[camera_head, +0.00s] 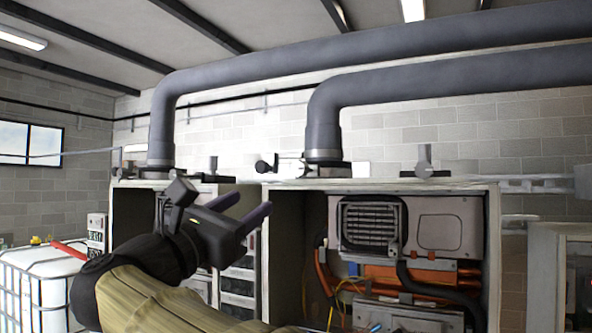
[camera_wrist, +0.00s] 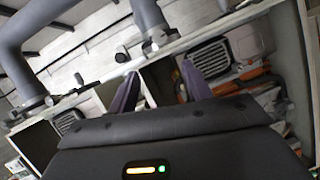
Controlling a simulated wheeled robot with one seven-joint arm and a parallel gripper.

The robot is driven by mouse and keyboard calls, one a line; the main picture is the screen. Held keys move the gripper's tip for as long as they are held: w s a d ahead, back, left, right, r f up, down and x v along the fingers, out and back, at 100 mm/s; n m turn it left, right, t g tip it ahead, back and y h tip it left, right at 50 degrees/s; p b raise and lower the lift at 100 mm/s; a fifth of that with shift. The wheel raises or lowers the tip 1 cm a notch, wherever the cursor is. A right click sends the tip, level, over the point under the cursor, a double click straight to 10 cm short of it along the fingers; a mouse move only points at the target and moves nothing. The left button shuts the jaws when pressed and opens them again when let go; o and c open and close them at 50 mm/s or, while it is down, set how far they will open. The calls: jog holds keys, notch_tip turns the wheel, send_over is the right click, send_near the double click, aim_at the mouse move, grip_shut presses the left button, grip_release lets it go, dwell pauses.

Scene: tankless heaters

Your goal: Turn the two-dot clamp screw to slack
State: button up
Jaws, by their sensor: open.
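My gripper (camera_head: 243,207) is open and empty, with two purple-grey fingers pointing up and right in front of the cabinets. The fingers also show in the wrist view (camera_wrist: 160,86). Along the cabinet tops stand several small knob-and-bar fittings that may be clamp screws. A dark one (camera_head: 264,165) lies beside the right pipe's collar (camera_head: 323,157), above and beyond my fingertips; it seems to show in the wrist view (camera_wrist: 122,55). A grey one (camera_head: 424,162) stands further right, another (camera_head: 213,165) left. No dot marks are readable, so I cannot tell which is two-dot.
Two thick grey pipes (camera_head: 324,120) rise from the cabinet tops and bend right. The open right cabinet (camera_head: 493,250) holds a heater with a grille (camera_head: 371,225) and loose wires. A white caged tank (camera_head: 35,290) stands at left. Space above the cabinet front is clear.

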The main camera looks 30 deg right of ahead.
aim_at(296, 171)
jog(key=p+x, duration=1.1)
jog(key=x, duration=0.5)
jog(key=shift+w+d+r, duration=0.15)
jog(key=shift+r, duration=0.1)
jog(key=shift+w+d+p, duration=0.25)
jog(key=shift+d+p, duration=0.2)
jog(key=shift+p, duration=0.05)
jog(key=c, duration=1)
jog(key=shift+a, duration=0.2)
jog(key=shift+d, duration=0.15)
